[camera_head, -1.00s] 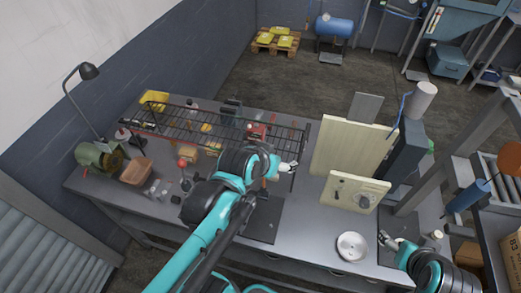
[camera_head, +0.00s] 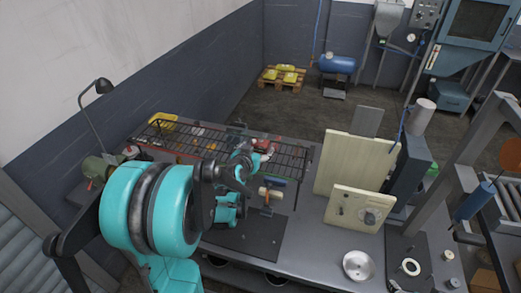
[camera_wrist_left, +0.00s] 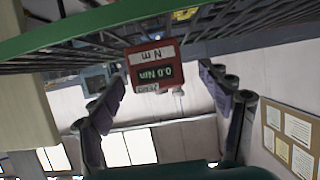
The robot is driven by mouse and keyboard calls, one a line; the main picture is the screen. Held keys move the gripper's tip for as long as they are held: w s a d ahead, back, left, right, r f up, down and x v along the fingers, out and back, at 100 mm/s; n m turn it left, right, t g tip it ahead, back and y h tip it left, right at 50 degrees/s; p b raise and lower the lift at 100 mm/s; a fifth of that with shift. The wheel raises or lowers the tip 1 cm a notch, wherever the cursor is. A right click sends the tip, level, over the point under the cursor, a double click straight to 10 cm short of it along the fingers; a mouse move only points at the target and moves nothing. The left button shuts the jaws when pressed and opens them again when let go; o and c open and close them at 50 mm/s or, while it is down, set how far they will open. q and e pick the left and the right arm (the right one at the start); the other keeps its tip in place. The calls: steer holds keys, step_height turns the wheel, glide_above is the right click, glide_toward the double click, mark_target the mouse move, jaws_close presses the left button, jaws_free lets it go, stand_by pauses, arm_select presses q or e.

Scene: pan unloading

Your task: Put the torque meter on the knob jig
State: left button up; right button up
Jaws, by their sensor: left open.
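The torque meter (camera_wrist_left: 153,70) is a small red box with a green "0.0 Nm" display, upside down in the left wrist view. In the head view, a red item that appears to be it (camera_head: 264,146) is at the wire rack, partly hidden. My left gripper (camera_wrist_left: 163,78) is open, with a finger on each side of the meter in the wrist view; gaps show on both sides. In the head view my left gripper (camera_head: 246,165) is close to the rack, partly hidden by its arm. A cream panel with a grey knob (camera_head: 358,209), apparently the knob jig, stands on the bench's right half.
The wire rack (camera_head: 292,156) spans the back of the bench. A tan-headed tool (camera_head: 268,193) is in front of it. A metal bowl (camera_head: 358,265) and a white ring (camera_head: 411,267) are at the right front. The dark mat (camera_head: 255,240) has clear room.

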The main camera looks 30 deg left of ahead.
mark_target(259, 148)
arm_select(q)
steer(key=x, duration=0.3)
steer(key=shift+w+d, duration=0.15)
steer(key=shift+w, duration=0.15)
steer(key=shift+s+r, duration=0.1)
steer(key=shift+r, duration=0.05)
steer(key=shift+c, duration=0.6)
steer(key=c, duration=1.5)
